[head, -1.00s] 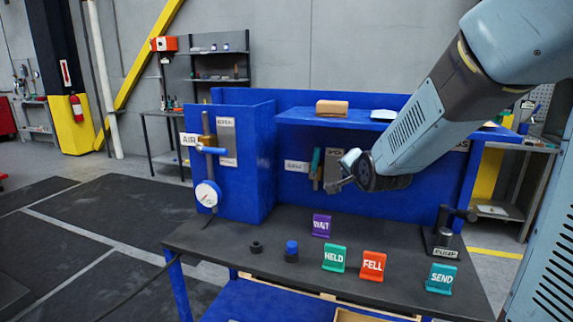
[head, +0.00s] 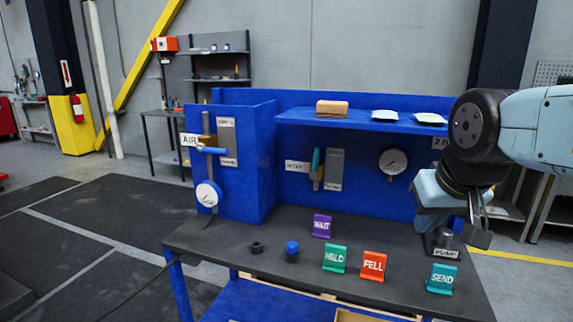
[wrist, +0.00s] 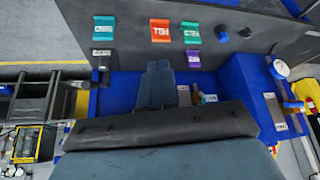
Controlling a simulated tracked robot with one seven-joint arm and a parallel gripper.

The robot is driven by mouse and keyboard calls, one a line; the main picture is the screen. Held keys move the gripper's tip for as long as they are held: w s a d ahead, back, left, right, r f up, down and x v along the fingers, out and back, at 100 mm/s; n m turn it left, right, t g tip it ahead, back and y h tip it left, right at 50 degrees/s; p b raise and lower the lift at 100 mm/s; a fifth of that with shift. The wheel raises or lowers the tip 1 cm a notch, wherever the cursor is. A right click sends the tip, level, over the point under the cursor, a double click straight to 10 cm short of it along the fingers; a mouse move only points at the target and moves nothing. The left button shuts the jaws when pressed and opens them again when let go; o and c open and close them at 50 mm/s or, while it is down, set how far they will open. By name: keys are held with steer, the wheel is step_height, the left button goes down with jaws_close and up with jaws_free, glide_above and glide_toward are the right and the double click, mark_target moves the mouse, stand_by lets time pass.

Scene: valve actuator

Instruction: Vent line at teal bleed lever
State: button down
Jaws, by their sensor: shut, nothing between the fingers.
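The teal bleed lever (head: 316,164) stands upright on the blue back panel, between a small white label (head: 297,167) and a grey plate (head: 334,170). In the wrist view a small teal piece beside a white label (wrist: 184,95) appears to be the same lever (wrist: 197,93). My gripper (head: 477,238) is at the right end of the bench, in front of the pump area, well to the right of the lever and apart from it. Its fingers (wrist: 158,66) are shut with nothing between them. A round gauge (head: 393,163) hangs on the panel between lever and gripper.
The AIR station with a blue lever (head: 211,150) and gauge (head: 208,194) is at the left. WAIT (head: 321,226), HELD (head: 335,258), FELL (head: 373,266) and SEND (head: 441,279) signs stand on the bench. The blue shelf (head: 350,122) overhangs the teal lever.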

steer(key=c, duration=1.8)
jaws_free()
steer(key=shift+s, duration=0.25)
steer(key=shift+c, duration=0.2)
steer(key=shift+o, duration=1.5)
steer(key=shift+w+d+f+n, duration=0.1)
steer(key=shift+w+d+n, duration=0.05)
steer(key=shift+w+n, duration=0.15)
steer(key=o, duration=0.5)
steer(key=w+d+n+g+h, duration=0.1)
steer(key=w+n, duration=0.1)
steer(key=w, duration=0.1)
steer(key=w+d+n+h, duration=0.1)
steer(key=w+n+h, duration=0.1)
steer(key=w, duration=0.1)
steer(key=w+d+f+n+g+h, duration=0.1)
steer(key=w+n, duration=0.1)
steer(key=w, duration=0.1)
steer(key=shift+w+g+h, duration=0.1)
steer(key=shift+g+h, duration=0.2)
steer(key=shift+h, duration=0.1)
steer(key=n+t+h, duration=0.5)
steer(key=n+t, duration=0.7)
steer(key=n, duration=0.9)
glide_toward(315, 157)
steer(key=x, duration=1.1)
steer(key=shift+c, duration=0.2)
